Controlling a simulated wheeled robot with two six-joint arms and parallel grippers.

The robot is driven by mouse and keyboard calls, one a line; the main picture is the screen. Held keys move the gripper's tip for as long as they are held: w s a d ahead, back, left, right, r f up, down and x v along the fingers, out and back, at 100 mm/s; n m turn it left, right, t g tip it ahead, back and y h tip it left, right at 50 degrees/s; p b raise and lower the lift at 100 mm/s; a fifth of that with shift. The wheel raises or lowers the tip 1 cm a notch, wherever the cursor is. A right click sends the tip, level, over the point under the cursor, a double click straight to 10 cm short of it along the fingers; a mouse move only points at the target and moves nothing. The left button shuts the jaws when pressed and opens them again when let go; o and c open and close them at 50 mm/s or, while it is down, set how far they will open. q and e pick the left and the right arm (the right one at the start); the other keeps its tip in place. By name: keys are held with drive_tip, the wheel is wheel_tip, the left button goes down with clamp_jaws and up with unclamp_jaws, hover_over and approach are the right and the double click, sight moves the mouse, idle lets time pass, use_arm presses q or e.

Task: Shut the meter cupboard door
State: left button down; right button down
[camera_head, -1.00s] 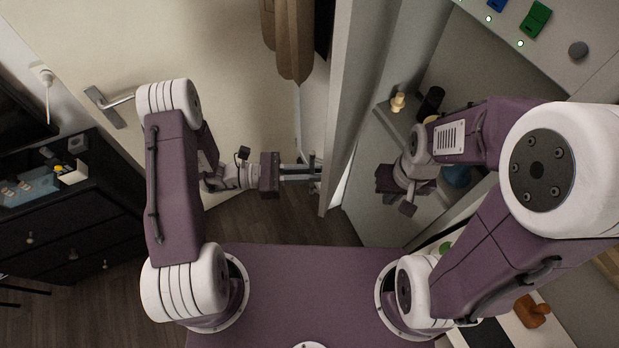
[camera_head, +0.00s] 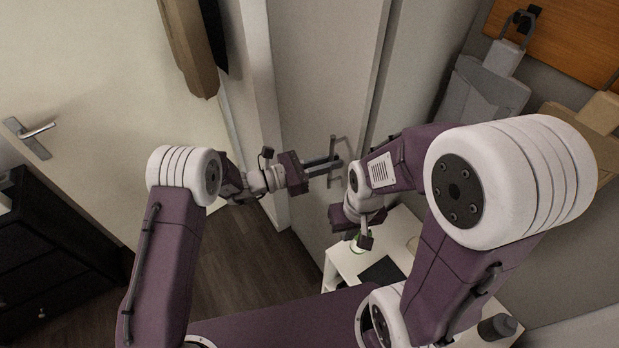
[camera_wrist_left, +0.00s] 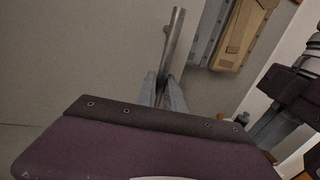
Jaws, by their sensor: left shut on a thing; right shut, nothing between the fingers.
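The meter cupboard door, a tall pale grey panel (camera_head: 325,75), shows its face in the head view. A grey bar handle (camera_head: 334,158) stands on it. My left gripper (camera_head: 330,165) is shut on this handle. In the left wrist view, the two fingers (camera_wrist_left: 161,92) close around the lower part of the bar handle (camera_wrist_left: 173,45). My right gripper (camera_head: 365,240) is shut and empty, lower and to the right, above a white unit. The cupboard's inside is not visible, and I cannot tell whether the door meets its frame.
A pale room door with a lever handle (camera_head: 34,135) is at the left, above a dark drawer unit (camera_head: 40,250). A brown coat (camera_head: 187,50) hangs at the top. A white unit (camera_head: 345,265) stands below my right gripper. A grey object (camera_head: 485,90) is at the right wall.

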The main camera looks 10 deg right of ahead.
use_arm(q)
drive_tip(key=shift+w+d, duration=0.15)
drive_tip(key=shift+d, duration=0.7)
drive_tip(key=c, duration=1.7)
unclamp_jaws()
drive_tip(key=shift+c, duration=0.2)
drive_tip(key=shift+a, duration=0.1)
drive_tip(key=shift+a, duration=0.1)
drive_tip(key=s+a+b, duration=0.1)
drive_tip(key=a+b, duration=0.2)
drive_tip(key=a, duration=0.5)
drive_tip(key=shift+a, duration=0.4)
drive_tip(key=shift+s, duration=0.1)
